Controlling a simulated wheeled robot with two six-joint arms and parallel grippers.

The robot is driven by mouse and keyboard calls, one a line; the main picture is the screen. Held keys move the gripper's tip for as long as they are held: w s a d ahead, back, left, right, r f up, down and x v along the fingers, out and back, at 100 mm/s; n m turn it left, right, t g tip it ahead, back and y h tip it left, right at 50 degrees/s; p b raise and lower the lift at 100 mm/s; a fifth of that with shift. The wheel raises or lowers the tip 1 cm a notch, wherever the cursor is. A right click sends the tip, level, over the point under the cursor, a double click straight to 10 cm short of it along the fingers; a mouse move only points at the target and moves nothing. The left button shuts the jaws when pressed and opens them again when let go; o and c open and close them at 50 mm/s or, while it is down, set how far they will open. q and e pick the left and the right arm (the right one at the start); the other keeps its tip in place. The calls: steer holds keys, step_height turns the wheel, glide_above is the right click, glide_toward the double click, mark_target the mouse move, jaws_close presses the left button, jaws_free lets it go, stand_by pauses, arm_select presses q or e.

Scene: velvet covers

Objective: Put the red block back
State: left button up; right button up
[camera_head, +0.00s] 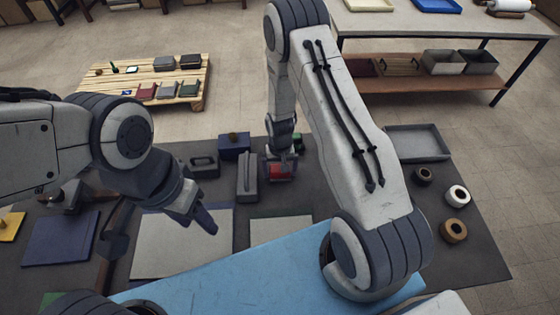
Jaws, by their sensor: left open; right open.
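The red block (279,172) is on the dark mat, right under my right gripper (281,158), which partly hides it. The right gripper is open and points down at the block; I cannot tell whether its fingers touch it. My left gripper (200,218) is open and empty, above the pale grey panel (170,255) on the left. A dark blue box-like cover (234,152) with a knob on top and two dark grey ones with handles (248,183) (203,166) stand left of the red block. A green thing (299,142) is partly hidden behind my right gripper.
A light blue surface (225,275) fills the near middle. A grey tray (418,142) and several tape rolls (457,196) lie on the right. A wooden pallet (120,82) with small items is at the back left, and a workbench (440,20) at the back right.

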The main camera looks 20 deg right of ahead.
step_height(320, 180, up, 11)
steer(key=shift+r+b, duration=0.1)
steer(key=shift+b, duration=1.15)
steer(key=s+a+r+n, duration=0.5)
steer(key=s+a+r, duration=0.3)
steer(key=a+r, duration=0.35)
steer(key=s+a+r+n, duration=0.1)
steer(key=s+r+n, duration=0.1)
steer(key=s, duration=0.5)
steer(key=s+a+r+n+y, duration=0.1)
steer(key=s+r+n, duration=0.2)
steer(key=s, duration=0.5)
steer(key=shift+s+a+r+n, duration=0.25)
steer(key=shift+s+r+n, duration=0.05)
steer(key=shift+r, duration=0.5)
